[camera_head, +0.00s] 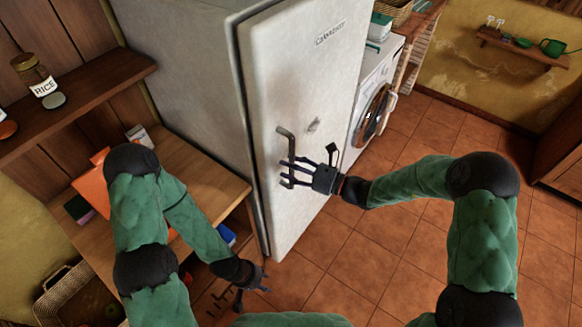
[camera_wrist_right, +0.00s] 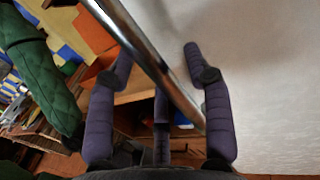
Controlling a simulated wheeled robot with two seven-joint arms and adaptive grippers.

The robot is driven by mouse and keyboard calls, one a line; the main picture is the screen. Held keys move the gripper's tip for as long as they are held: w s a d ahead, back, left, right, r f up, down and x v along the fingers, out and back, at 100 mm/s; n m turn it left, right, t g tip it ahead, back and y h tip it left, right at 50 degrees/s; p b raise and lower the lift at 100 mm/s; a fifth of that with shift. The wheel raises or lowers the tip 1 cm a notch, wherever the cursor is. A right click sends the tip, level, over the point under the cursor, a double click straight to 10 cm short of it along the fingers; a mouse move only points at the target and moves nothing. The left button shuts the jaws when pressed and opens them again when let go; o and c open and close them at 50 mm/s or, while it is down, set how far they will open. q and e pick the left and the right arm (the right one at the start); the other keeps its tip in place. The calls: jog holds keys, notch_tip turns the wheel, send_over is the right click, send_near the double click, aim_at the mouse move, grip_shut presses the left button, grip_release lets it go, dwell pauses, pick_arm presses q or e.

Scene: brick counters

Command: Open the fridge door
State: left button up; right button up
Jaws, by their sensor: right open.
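The white fridge door (camera_head: 296,86) faces right in the head view and looks closed against the grey fridge body (camera_head: 190,50). Its metal bar handle (camera_head: 286,143) is near the door's left edge. My right gripper (camera_head: 289,172) is at the lower part of the handle with its fingers spread. In the right wrist view the shiny handle (camera_wrist_right: 150,48) passes diagonally between the open fingers (camera_wrist_right: 150,64); I cannot tell whether they touch it. My left gripper (camera_head: 256,286) hangs low, away from the door; its finger opening is too small to judge.
A wooden shelf unit (camera_head: 90,78) with a rice jar (camera_head: 44,90) stands left of the fridge. A washing machine (camera_head: 376,78) stands just beyond it. The tiled floor (camera_head: 345,255) before the door is clear apart from my arms.

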grip_shut()
